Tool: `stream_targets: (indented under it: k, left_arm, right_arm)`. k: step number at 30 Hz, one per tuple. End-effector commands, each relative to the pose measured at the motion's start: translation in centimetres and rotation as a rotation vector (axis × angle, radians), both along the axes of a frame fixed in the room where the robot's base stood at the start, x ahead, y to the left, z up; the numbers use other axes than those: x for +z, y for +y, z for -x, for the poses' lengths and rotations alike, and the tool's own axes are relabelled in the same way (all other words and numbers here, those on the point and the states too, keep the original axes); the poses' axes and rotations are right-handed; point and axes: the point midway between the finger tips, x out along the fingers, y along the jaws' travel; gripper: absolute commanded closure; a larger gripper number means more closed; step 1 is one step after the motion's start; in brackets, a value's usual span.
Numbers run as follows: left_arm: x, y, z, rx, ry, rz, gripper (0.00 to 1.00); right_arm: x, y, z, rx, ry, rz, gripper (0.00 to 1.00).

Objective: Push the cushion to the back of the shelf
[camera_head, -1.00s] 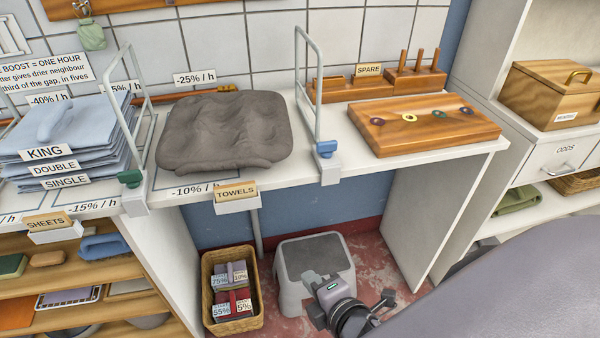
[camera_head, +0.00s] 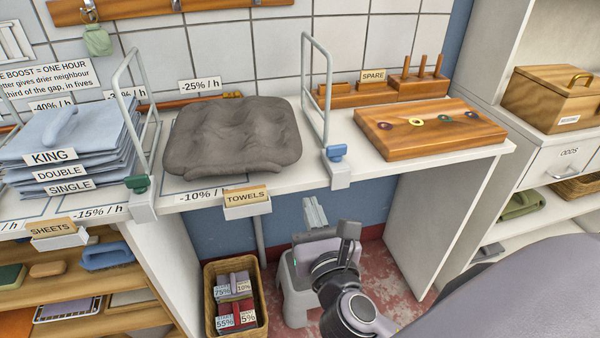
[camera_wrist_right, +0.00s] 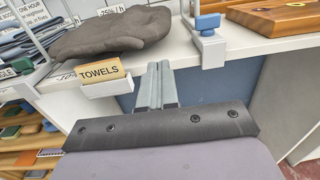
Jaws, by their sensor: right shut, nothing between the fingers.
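A dark grey, dented cushion (camera_head: 232,135) lies on the white shelf (camera_head: 300,183) between two wire dividers, behind the "TOWELS" card. Its front edge sits close to the shelf's front. It also shows at the top of the right wrist view (camera_wrist_right: 110,32). My right gripper (camera_head: 314,206) is below and in front of the shelf edge, right of the "TOWELS" card, apart from the cushion. Its fingers are together and empty, and they point toward the shelf in the right wrist view (camera_wrist_right: 157,85). My left gripper is not in view.
A wire divider with a blue clamp (camera_head: 335,153) stands right of the cushion, and one with a green clamp (camera_head: 137,184) stands left. The "TOWELS" holder (camera_head: 246,202) juts from the shelf front. A wooden board (camera_head: 430,128) lies right. A basket (camera_head: 208,300) and a grey stool (camera_head: 295,308) stand below.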

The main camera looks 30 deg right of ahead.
Motion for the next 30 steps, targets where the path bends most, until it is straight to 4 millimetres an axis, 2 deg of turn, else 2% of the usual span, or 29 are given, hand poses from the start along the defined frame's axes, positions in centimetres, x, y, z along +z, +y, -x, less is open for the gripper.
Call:
stream_targets:
  k: [9,15,21,30]
  left_arm:
    - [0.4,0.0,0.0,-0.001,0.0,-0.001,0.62]
    - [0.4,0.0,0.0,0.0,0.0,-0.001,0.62]
    - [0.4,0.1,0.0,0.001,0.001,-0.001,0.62]
    - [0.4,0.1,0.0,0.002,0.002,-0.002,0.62]
  right_arm:
    - [0.1,-1.9,-5.7,-0.002,-0.001,-0.001,1.0]
    - [0.1,-2.8,-8.4,-0.001,-0.001,-0.003,1.0]
    - [0.0,-3.2,-9.5,0.0,0.0,-0.003,1.0]
    - [0.0,-3.2,-9.6,0.0,0.001,-0.003,1.0]
